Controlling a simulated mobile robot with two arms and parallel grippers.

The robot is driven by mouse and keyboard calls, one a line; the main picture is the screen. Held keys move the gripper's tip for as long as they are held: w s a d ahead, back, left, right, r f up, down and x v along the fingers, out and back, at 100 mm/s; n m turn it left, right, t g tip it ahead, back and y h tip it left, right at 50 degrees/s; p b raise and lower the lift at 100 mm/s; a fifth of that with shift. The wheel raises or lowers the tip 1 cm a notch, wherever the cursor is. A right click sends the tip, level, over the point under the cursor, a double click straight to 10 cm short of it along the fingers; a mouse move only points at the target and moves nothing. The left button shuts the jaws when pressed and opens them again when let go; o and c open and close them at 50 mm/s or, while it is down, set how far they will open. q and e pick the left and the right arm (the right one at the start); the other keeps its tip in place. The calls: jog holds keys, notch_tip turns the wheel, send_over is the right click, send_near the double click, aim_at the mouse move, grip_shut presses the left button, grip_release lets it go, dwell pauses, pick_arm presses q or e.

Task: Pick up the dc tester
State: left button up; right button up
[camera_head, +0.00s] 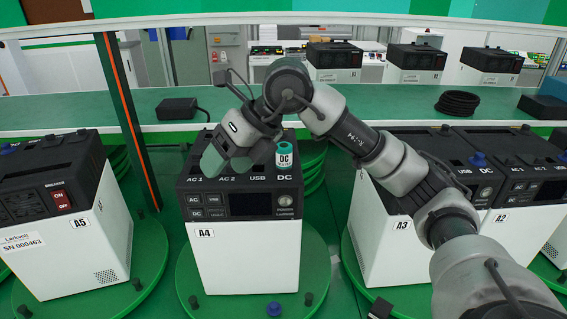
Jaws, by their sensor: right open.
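The dc tester (285,155) is a small cylinder with a teal cap and a white band marked DC. It stands upright on the right part of the top of the unit labelled A4 (246,255), above the printed DC mark. My right gripper (226,160) is open and empty, with its fingers pointing down over the left part of the same unit's top, near the AC 1 and AC 2 marks. It is to the left of the dc tester and apart from it. My left gripper is not in view.
Unit A5 (75,255) stands at the left and unit A3 (385,245) at the right, on green turntables (340,285). Behind is a green shelf (350,103) with a black box (178,108) and a coiled black cable (457,103). An orange-striped post (130,120) rises at the left.

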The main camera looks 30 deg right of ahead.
aim_at(284, 145)
jog(key=d+r+m+h, duration=0.45)
jog(key=d+h, duration=0.25)
jog(key=d, duration=0.5)
jog(key=shift+n+t, duration=0.25)
jog(key=shift+t, duration=0.05)
jog(key=x, duration=0.4)
jog(key=shift+w+d+f, duration=0.1)
jog(key=shift+d+f, duration=0.15)
jog(key=shift+d, duration=0.15)
jog(key=shift+w+f+p, duration=0.15)
jog(key=shift+f+p, duration=0.3)
jog(key=shift+f, duration=0.05)
jog(key=p+x, duration=0.1)
jog(key=x, duration=0.2)
jog(key=shift+w+f, duration=0.15)
jog(key=shift+f, duration=0.1)
jog(key=shift+w+d+f, duration=0.1)
jog(key=shift+w+f, duration=0.05)
jog(key=shift+f, duration=0.15)
jog(key=c, duration=1.1)
jog(key=shift+r, duration=0.1)
